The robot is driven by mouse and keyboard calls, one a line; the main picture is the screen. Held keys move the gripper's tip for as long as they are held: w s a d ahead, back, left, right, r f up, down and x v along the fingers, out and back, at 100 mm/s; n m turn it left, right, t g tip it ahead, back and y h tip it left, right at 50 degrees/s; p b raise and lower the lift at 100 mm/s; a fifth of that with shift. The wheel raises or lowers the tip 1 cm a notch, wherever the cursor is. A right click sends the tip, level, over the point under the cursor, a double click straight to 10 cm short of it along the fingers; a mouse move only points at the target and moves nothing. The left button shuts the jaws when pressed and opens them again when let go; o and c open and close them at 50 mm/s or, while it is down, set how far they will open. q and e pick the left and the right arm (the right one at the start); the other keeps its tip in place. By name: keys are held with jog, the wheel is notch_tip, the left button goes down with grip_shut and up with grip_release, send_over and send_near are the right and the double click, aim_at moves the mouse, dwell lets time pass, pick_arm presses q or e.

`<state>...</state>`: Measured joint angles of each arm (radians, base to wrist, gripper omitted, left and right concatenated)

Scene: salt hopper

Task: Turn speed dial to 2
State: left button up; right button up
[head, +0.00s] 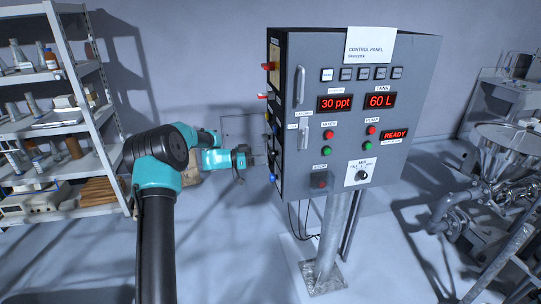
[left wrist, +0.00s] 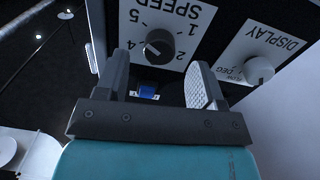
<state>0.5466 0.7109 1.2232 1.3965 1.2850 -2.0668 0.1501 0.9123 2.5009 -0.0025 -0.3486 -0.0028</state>
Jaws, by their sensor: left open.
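My left gripper (left wrist: 160,75) is open, with one finger on each side below the knob in the picture. The knob shows beyond the gap between the fingertips, apparently not gripped. In the head view my left gripper (head: 246,160) is at the left side of the control panel (head: 420,60). The dial is not clear there. My right gripper is out of view.
A second knob on the DISPLAY plate (left wrist: 259,70) lies right of the speed dial. A blue part (left wrist: 148,92) shows between my fingers. Shelves (head: 60,80) stand at the left, and a metal hopper (head: 502,140) stands at the right.

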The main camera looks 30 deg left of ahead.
aim_at(271, 154)
pick_arm(q)
jog(key=shift+x, duration=2.05)
jog(key=shift+c, duration=0.2)
jog(key=c, duration=0.9)
